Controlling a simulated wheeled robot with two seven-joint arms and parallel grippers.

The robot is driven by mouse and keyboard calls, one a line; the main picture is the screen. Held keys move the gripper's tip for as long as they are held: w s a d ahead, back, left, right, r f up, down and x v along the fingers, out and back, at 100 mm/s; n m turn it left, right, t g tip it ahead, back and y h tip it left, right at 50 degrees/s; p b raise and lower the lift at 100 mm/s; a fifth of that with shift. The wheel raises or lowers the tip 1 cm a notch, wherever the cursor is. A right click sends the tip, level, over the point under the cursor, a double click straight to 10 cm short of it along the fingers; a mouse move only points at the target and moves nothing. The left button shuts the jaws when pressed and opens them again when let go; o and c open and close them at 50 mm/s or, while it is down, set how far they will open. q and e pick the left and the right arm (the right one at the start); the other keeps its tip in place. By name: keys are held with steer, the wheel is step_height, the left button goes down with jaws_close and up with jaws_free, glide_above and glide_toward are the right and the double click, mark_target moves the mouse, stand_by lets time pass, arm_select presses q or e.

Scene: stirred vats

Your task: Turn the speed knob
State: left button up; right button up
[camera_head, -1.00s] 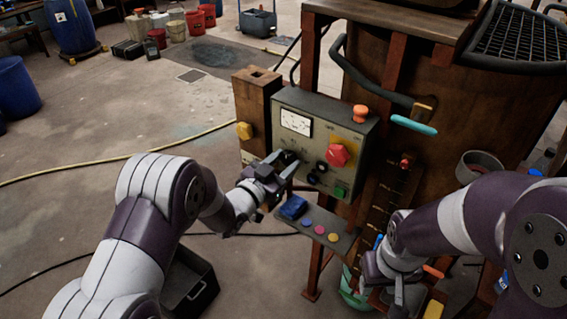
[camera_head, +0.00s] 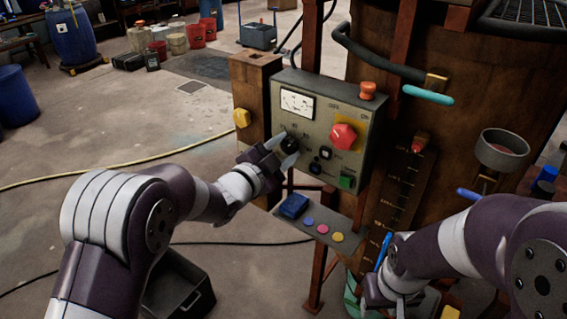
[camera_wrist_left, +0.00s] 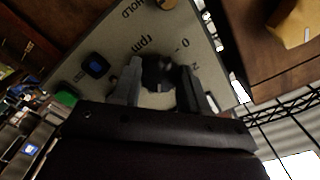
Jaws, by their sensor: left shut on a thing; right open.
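The grey control panel (camera_head: 322,112) stands in front of the rusty vat. My left gripper (camera_head: 281,151) is at the panel's lower left, shut on the black speed knob (camera_head: 291,143). In the left wrist view the knob (camera_wrist_left: 160,74) sits between the two fingers (camera_wrist_left: 162,88), by the printed "rpm" and scale marks. The fingers hide part of the knob, and I cannot make out its pointer. My right gripper (camera_head: 388,301) is open at the bottom of the head view, below and right of the panel, partly cut off.
A small shelf (camera_head: 351,243) with coloured discs and a blue block (camera_head: 293,206) juts out below. A wooden post (camera_head: 255,95) stands left.

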arm_select(q)
steer(key=shift+f+m+b, duration=0.1)
steer(key=shift+m+b, duration=1.2)
steer(key=shift+b, duration=0.15)
steer(key=o, duration=1.1)
steer(key=shift+c, duration=0.2)
steer(key=b+v, duration=0.1)
steer(key=v, duration=1.1)
steer(key=shift+s+a, duration=0.2)
steer(key=shift+s, duration=0.1)
